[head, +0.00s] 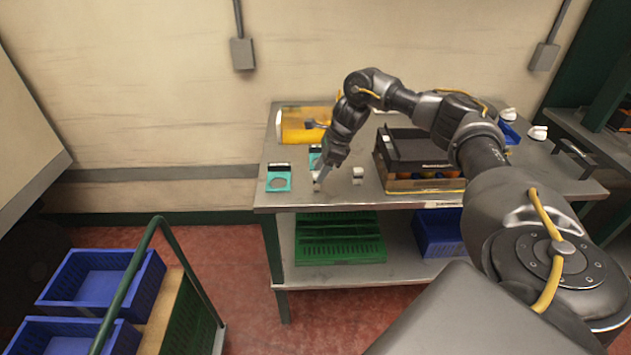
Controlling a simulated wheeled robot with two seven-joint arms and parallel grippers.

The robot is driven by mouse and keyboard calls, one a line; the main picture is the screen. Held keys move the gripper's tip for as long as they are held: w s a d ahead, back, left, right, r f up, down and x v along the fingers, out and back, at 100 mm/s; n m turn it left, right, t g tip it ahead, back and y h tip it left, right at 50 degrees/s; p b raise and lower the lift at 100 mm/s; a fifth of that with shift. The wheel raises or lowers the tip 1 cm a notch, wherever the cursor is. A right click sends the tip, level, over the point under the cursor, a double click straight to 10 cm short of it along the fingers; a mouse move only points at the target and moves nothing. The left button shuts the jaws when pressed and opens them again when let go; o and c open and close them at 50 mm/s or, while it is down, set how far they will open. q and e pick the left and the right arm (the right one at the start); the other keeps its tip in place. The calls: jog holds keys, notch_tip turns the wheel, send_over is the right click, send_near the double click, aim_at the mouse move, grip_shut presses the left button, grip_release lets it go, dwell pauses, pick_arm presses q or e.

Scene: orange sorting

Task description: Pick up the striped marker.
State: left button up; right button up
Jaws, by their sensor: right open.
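My right arm reaches in from the right over the metal table (380,198). Its right gripper (318,182) is open and points down at the table's front left part. A small pale thing shows right at the fingertips, too small and partly covered to tell whether it is the striped marker. No stripes can be made out anywhere on the table. A small white object (358,175) stands a little right of the gripper, apart from it. My left gripper is not in view.
Teal-and-grey devices (278,178) lie left of the gripper. A yellow cylinder (300,126) lies behind. Below are a green crate (340,240) and a blue bin (437,233). A cart with blue bins (105,278) stands left.

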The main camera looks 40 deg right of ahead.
aim_at(317, 188)
jog(key=shift+s+f, duration=0.15)
jog(key=shift+f, duration=0.2)
jog(key=p+x, duration=0.1)
jog(key=x, duration=0.2)
jog(key=p+x, duration=0.1)
jog(key=shift+w+d+f+p, duration=0.2)
jog(key=shift+w+f+p, duration=0.05)
jog(key=shift+p, duration=0.05)
jog(key=shift+f, duration=0.25)
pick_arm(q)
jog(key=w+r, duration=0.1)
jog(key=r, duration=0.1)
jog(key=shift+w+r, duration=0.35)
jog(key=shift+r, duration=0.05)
pick_arm(e)
jog(key=shift+c, duration=0.5)
grip_shut()
